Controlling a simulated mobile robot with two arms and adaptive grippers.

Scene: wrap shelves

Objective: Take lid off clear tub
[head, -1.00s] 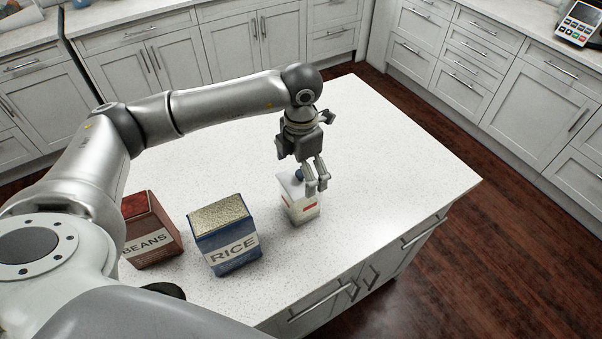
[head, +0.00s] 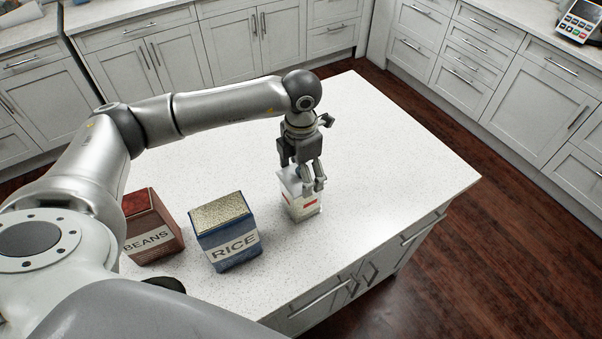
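A small white, box-shaped container (head: 304,207) with a red mark on its side stands on the white counter. No clear tub can be made out for certain; this container is the only thing at my gripper. My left gripper (head: 314,189) points down right over the container's top, and its fingers overlap the top in the head view. The fingers hide most of the top, so I cannot tell whether they touch or grip a lid. My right gripper is out of view.
A blue rice box (head: 226,245) and a dark red beans box (head: 152,240) stand left of the container. The speckled white counter (head: 400,170) is clear to the right and behind. A card terminal (head: 582,20) sits on the far right worktop.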

